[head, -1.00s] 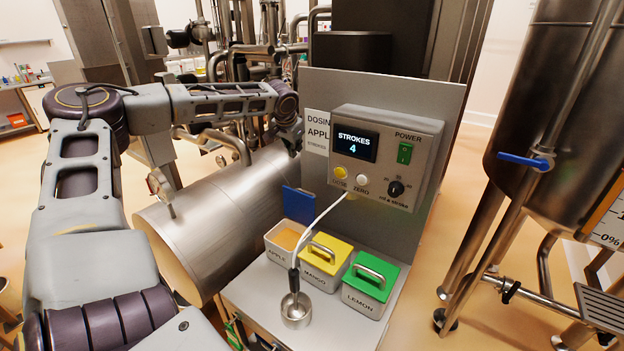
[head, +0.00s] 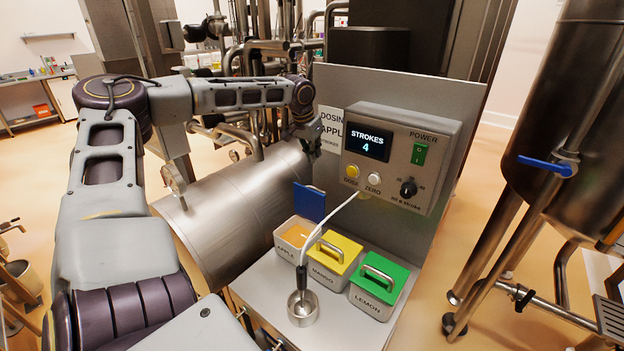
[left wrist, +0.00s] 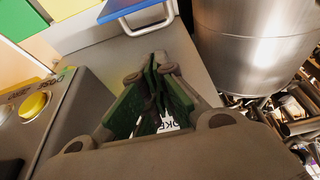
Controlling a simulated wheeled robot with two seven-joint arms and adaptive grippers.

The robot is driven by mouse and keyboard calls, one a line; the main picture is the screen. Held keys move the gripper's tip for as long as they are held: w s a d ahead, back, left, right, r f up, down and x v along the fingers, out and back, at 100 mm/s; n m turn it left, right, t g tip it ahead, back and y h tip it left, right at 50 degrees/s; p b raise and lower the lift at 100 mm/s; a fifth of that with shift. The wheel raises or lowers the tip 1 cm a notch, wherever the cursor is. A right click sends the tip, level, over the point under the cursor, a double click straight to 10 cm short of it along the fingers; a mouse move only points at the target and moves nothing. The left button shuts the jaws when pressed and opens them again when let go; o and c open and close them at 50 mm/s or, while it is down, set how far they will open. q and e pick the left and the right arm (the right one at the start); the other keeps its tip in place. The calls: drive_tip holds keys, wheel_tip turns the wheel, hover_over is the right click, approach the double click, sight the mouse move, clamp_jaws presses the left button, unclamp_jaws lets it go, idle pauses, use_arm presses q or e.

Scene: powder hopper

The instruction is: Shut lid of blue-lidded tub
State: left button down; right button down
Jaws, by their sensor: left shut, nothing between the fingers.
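The apple tub (head: 293,235) stands at the left of a row of three tubs, with orange powder showing inside. Its blue lid (head: 309,203) stands raised at the back of the tub, so the tub is open. In the left wrist view the blue lid (left wrist: 128,8) and its metal handle show at the top edge, beyond the fingertips. My left gripper (head: 309,136) is beside the left edge of the panel, above and behind the blue lid and apart from it. In the left wrist view its green-padded fingers (left wrist: 158,68) are shut and empty. My right gripper is not in view.
The yellow-lidded mango tub (head: 334,254) and green-lidded lemon tub (head: 379,285) stand shut to the right. A metal cup (head: 303,307) with a white cable stands in front. The control box (head: 395,160) overhangs behind. A steel cylinder (head: 235,205) lies to the left.

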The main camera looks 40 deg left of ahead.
use_arm(q)
drive_tip(key=shift+f, duration=0.1)
drive_tip(key=p, duration=0.2)
hover_over(315, 189)
drive_tip(key=shift+w+a+f, duration=0.1)
drive_tip(key=shift+f, duration=2.2)
drive_tip(key=shift+w+a+f, duration=0.1)
drive_tip(key=shift+f, duration=2.15)
drive_tip(key=shift+s+d+p, duration=0.2)
drive_tip(key=shift+s+p, duration=0.15)
drive_tip(key=shift+s, duration=0.7)
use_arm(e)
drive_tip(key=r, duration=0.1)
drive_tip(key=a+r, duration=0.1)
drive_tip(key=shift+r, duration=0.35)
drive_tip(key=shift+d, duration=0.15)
use_arm(q)
drive_tip(key=shift+s+t, duration=0.45)
drive_tip(key=shift+t, duration=0.25)
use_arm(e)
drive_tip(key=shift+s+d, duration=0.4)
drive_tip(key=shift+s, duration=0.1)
